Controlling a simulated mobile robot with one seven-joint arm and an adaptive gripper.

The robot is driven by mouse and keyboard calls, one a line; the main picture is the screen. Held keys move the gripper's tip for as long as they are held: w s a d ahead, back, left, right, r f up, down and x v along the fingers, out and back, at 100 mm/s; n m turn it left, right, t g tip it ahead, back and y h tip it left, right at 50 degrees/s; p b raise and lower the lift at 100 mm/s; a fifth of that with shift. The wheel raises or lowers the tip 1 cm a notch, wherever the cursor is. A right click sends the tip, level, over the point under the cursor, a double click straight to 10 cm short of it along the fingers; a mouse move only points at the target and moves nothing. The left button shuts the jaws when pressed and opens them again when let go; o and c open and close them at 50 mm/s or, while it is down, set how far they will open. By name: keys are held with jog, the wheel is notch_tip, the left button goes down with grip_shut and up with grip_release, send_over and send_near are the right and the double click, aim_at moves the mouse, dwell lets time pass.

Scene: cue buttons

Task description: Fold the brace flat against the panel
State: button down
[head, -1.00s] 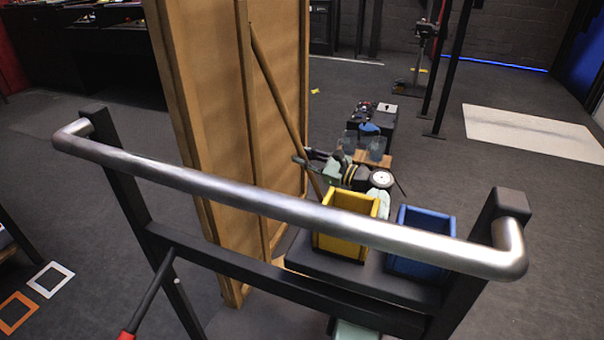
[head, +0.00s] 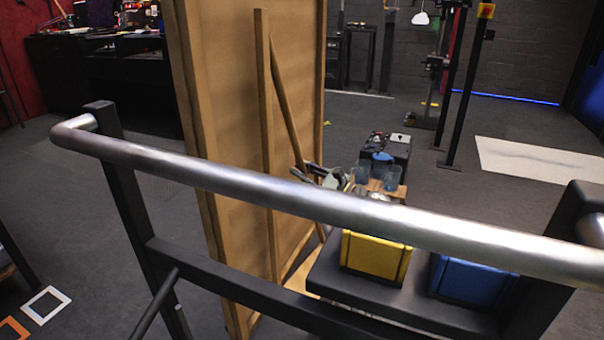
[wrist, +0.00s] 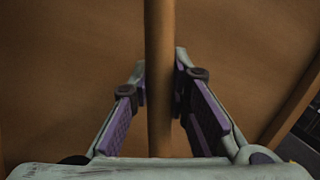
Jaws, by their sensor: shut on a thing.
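The panel (head: 225,110) is a tall tan wooden board with an upright post (head: 262,120) along its face. The brace (head: 284,100) is a thin wooden rod slanting from near the top of the post down to the right, its lower part standing off the panel. My gripper (head: 301,173) is at the lower part of the brace. In the wrist view the brace (wrist: 159,70) runs upright between the two fingers of my gripper (wrist: 161,95), which are shut on it. The lower end of the brace is partly hidden behind the metal bar.
A metal bar (head: 290,190) crosses the near foreground. A yellow bin (head: 375,256) and a blue bin (head: 470,277) sit on my base's deck at the right. Dark posts (head: 455,90) stand farther back. Open grey floor lies to the left and right of the panel.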

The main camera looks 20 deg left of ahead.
jog(key=shift+a, duration=0.15)
jog(key=c, duration=1.5)
grip_release()
jog(key=v, duration=1.2)
